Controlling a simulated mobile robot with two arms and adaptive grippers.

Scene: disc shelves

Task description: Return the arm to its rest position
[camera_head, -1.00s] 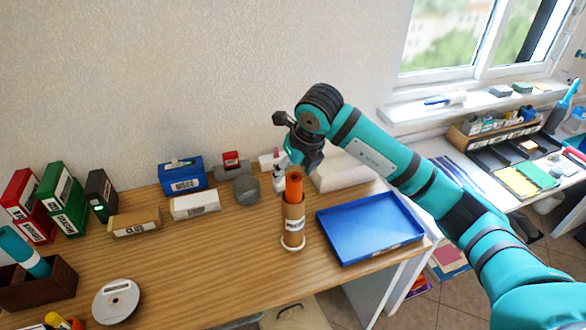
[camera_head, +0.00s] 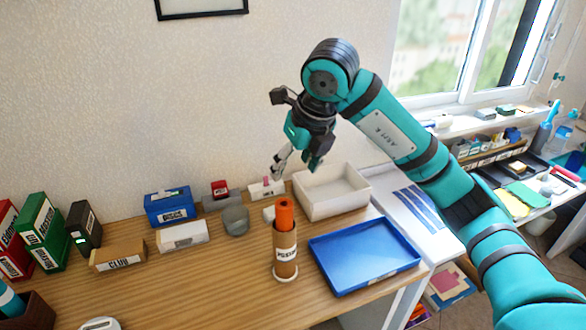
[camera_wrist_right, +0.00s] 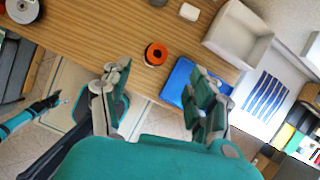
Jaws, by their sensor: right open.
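My right gripper (camera_head: 296,168) hangs above the back part of the wooden table, over the small items near the wall. It is open and empty; in the right wrist view the two fingers (camera_wrist_right: 162,92) stand wide apart with nothing between them. My right arm reaches in from the lower right of the head view. An orange roll (camera_head: 285,213) stands upright in a brown labelled tube (camera_head: 285,252) on the table, below and apart from the gripper. The roll also shows from above in the right wrist view (camera_wrist_right: 156,54).
A blue tray (camera_head: 362,250) lies at the table's right edge, with a white bin (camera_head: 333,190) behind it. A grey cup (camera_head: 235,220), a cardboard box (camera_head: 118,256) and several coloured boxes line the back. The table's front middle is clear. A window stands behind my arm.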

